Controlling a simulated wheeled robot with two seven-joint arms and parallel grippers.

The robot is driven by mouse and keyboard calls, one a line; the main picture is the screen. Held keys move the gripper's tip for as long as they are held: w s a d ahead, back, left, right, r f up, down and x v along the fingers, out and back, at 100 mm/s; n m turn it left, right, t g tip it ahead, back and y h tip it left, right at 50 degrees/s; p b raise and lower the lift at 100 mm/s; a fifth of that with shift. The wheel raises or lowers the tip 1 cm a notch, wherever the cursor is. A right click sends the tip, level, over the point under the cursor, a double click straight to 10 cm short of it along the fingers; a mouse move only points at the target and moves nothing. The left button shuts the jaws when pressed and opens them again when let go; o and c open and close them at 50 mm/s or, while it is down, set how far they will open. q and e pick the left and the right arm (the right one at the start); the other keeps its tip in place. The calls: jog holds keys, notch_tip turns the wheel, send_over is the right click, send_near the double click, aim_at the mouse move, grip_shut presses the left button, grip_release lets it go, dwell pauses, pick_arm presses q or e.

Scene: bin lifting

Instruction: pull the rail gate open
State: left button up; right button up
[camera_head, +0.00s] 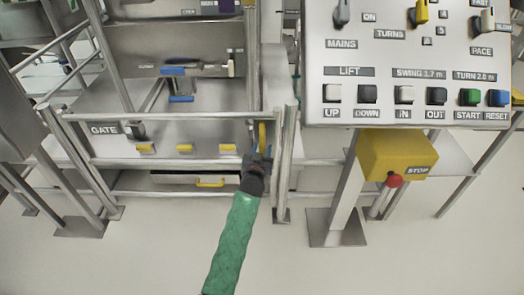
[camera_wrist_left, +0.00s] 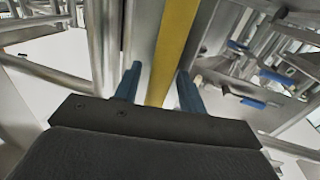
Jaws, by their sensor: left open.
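The rail gate (camera_head: 180,162) is a set of metal bars between posts, with a GATE label (camera_head: 103,130) at its left. It looks closed across the front of the steel station. A yellow upright handle (camera_head: 262,134) is at the gate's right end, beside the right post (camera_head: 288,150). My left gripper (camera_head: 258,152) is open at the handle's lower part. In the left wrist view the yellow handle (camera_wrist_left: 172,50) runs between the two blue fingers of my left gripper (camera_wrist_left: 157,82), with gaps visible. Whether they touch it I cannot tell. My right gripper is out of view.
A control panel (camera_head: 420,55) with switches and buttons stands at the right. Below it is a yellow STOP box (camera_head: 395,155) with a red button (camera_head: 394,180). Blue-handled parts (camera_head: 180,98) and yellow pieces lie behind the gate. The floor in front is clear.

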pick_arm(q)
jog(key=shift+w, duration=0.1)
grip_shut()
